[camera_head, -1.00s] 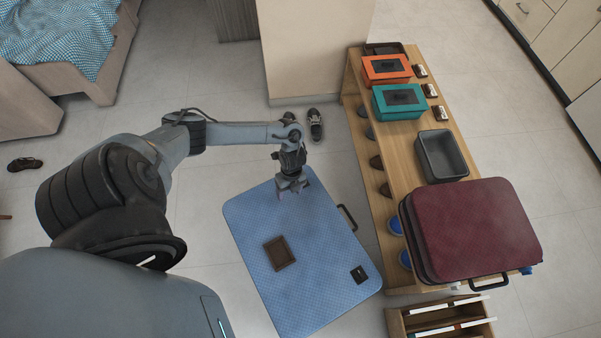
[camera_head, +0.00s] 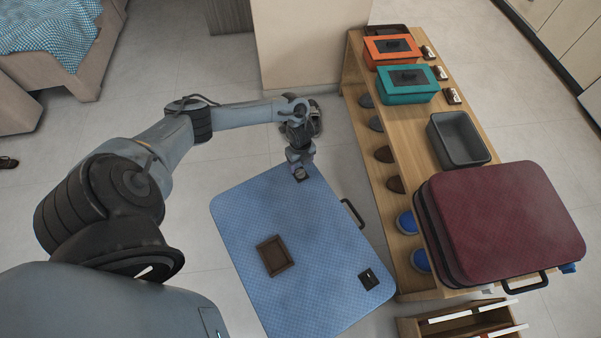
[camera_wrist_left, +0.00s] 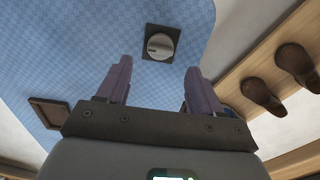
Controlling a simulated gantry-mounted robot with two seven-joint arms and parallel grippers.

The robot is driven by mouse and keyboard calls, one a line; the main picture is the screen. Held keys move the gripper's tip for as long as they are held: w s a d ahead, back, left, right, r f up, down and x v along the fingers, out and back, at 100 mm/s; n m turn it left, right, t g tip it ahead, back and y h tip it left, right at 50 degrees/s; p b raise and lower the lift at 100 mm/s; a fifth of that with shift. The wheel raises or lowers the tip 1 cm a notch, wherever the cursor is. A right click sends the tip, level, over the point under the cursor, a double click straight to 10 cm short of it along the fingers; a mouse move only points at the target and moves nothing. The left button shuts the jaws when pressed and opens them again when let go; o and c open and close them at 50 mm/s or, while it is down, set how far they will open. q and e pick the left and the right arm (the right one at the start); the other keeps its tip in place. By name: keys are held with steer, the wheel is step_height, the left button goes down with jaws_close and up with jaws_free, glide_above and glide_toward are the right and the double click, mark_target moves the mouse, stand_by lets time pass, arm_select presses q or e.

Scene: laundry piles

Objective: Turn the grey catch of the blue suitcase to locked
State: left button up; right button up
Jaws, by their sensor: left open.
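The blue suitcase (camera_head: 310,235) lies flat on the floor. Its grey catch (camera_wrist_left: 160,46) is a round knob with a raised bar, on a dark square plate near one corner. In the wrist view the bar lies roughly across the picture. My left gripper (camera_wrist_left: 158,68) is open, and the knob shows beyond and between its two fingertips, not gripped. In the head view the left gripper (camera_head: 300,168) is over the suitcase's far corner and hides most of the catch there. I cannot tell whether the fingers touch the plate. My right gripper is not in view.
A dark square fitting (camera_head: 369,279) and a brown frame (camera_head: 275,256) are on the suitcase top; its black handle (camera_head: 352,213) is on the right side. A wooden shelf (camera_head: 407,150) to the right bears boxes, a grey bin (camera_head: 458,140) and a maroon suitcase (camera_head: 505,220).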

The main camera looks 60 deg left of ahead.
mark_target(300, 172)
arm_select(q)
steer(key=shift+f+b, duration=1.35)
steer(key=shift+f, duration=1.45)
steer(key=shift+c, duration=0.5)
steer(key=c, duration=1)
